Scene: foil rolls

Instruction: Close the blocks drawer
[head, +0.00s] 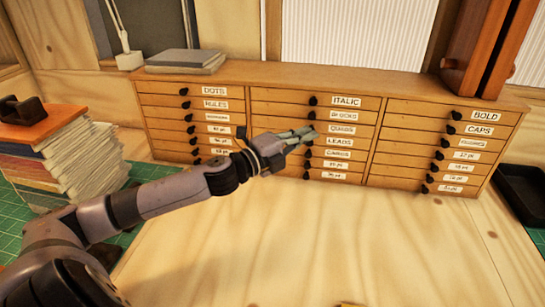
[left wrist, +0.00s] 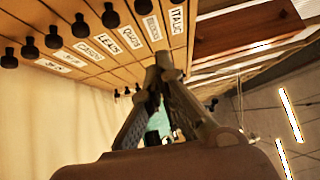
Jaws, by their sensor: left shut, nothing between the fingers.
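The blocks drawer (head: 330,116) is the second from the top in the middle column of a wooden cabinet. Its front looks level with the drawers around it, with no clear gap. Its label also shows in the left wrist view (left wrist: 152,28). My left gripper (head: 312,134) is shut and empty in front of the middle column, just below the blocks drawer's knob and label. In the left wrist view its fingertips (left wrist: 165,62) meet close to the drawer fronts near the BLOCKS and ITALIC labels. I cannot tell whether they touch. My right gripper is not in view.
The cabinet (head: 300,76) has three columns of drawers with protruding black knobs. A grey book (head: 185,58) lies on top at left. A paper stack (head: 80,165) stands at left, a black tray (head: 520,190) at right. The wooden tabletop (head: 290,240) in front is clear.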

